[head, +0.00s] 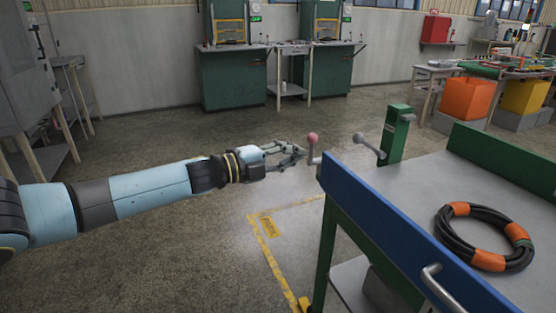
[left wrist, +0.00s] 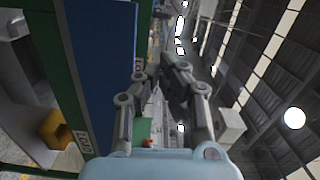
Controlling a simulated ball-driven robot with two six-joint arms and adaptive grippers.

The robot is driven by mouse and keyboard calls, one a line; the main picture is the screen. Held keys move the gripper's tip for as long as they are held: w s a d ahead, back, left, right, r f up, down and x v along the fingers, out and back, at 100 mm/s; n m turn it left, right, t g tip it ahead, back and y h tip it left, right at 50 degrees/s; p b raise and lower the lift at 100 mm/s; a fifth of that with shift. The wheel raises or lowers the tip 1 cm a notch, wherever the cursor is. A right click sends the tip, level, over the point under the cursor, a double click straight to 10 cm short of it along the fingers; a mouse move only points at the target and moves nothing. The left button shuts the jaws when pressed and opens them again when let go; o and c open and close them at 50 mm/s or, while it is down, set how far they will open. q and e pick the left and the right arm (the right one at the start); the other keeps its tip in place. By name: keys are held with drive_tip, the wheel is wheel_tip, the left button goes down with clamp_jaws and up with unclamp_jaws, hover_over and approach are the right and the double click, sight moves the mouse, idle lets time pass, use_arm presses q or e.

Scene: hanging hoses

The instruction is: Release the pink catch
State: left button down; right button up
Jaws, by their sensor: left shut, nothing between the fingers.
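The pink catch (head: 312,138) is a round pink knob on a short grey stem at the far left corner of the blue-edged table. My left gripper (head: 300,151) is shut and empty, just left of the catch and slightly below the knob. I cannot tell whether it touches the stem. In the left wrist view, the gripper's fingers (left wrist: 160,72) come close together beside the blue table panel (left wrist: 102,60). The pink catch cannot be made out there. My right gripper is not in view.
A grey-knobbed lever (head: 369,147) sits by a green post (head: 396,134) at the table's back. A black hose coil with orange bands (head: 460,209) lies on the grey tabletop (head: 410,185). Open floor lies under my left arm.

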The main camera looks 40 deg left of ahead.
use_arm(q)
drive_tip(key=v, duration=0.3)
drive_tip(key=shift+s+a, duration=0.1)
drive_tip(key=shift+s, duration=0.3)
drive_tip(key=shift+r, duration=0.1)
drive_tip(key=s+d+f+n+g+y, duration=0.15)
drive_tip(key=s+f+n, duration=0.3)
drive_tip(key=f, duration=0.55)
drive_tip(key=s+f+n+g+y, duration=0.25)
drive_tip(key=s+f, duration=0.35)
drive_tip(key=f, duration=0.5)
drive_tip(key=s+d+f+n+g+y, duration=0.1)
drive_tip(key=s+f+n+g+y, duration=0.1)
drive_tip(key=s+f+n, duration=0.6)
drive_tip(key=s+d+f+n+g, duration=0.1)
drive_tip(key=s+d+f+g, duration=0.2)
drive_tip(key=s+f, duration=0.3)
drive_tip(key=s+d+f+n+g, duration=0.2)
drive_tip(key=s+f, duration=0.4)
drive_tip(key=s, duration=0.6)
drive_tip(key=s+d+f+n+g, duration=0.2)
drive_tip(key=s+d+f+g, duration=0.2)
drive_tip(key=s+f, duration=0.3)
drive_tip(key=s+g, duration=0.1)
drive_tip(key=s, duration=0.2)
drive_tip(key=shift+y, duration=0.3)
